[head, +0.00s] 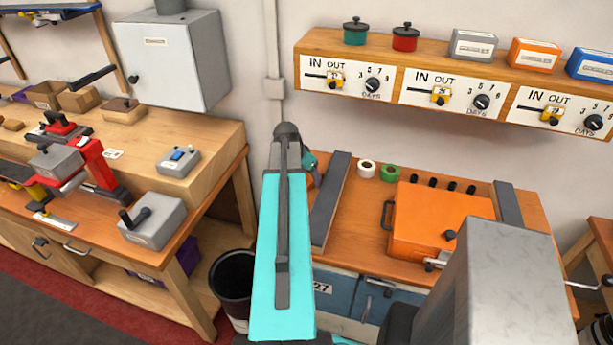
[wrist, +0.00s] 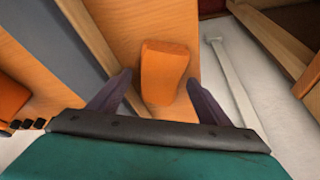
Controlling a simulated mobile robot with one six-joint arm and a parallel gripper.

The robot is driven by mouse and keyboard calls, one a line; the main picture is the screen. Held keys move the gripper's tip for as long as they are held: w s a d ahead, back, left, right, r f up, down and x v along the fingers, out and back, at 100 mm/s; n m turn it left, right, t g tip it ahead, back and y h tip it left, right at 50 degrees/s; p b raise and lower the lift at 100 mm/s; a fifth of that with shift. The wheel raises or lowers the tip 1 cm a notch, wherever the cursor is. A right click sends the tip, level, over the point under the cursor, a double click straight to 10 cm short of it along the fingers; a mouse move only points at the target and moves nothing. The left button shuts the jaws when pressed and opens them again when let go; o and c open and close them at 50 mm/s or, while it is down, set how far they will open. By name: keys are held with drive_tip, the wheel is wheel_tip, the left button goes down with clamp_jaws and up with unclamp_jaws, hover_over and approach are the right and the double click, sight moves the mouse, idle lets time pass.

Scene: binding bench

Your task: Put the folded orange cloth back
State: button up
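The folded orange cloth (wrist: 165,68) is a small block-like bundle on the wooden bench top, at the centre of the wrist view. My gripper (wrist: 158,80) is open, with one dark finger on each side of the cloth's near part. The right fingertip looks close to the cloth; I cannot tell whether it touches. In the head view my arm hides most of that spot; a sliver of orange (head: 315,179) shows beside my teal gripper (head: 309,163).
Right of the cloth in the head view are a dark grey strip (head: 331,200), white tape (head: 366,169), green tape (head: 390,173) and an orange case (head: 440,218). A shelf (head: 430,60) with dials hangs above. A black bin (head: 234,280) stands between benches.

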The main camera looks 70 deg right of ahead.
drive_tip(key=shift+r, duration=0.25)
drive_tip(key=b+v, duration=0.2)
drive_tip(key=v, duration=0.9)
drive_tip(key=shift+a+r+b, duration=0.25)
drive_tip(key=shift+r+b, duration=0.1)
drive_tip(key=shift+b, duration=0.05)
drive_tip(key=shift+w, duration=0.15)
idle(0.7)
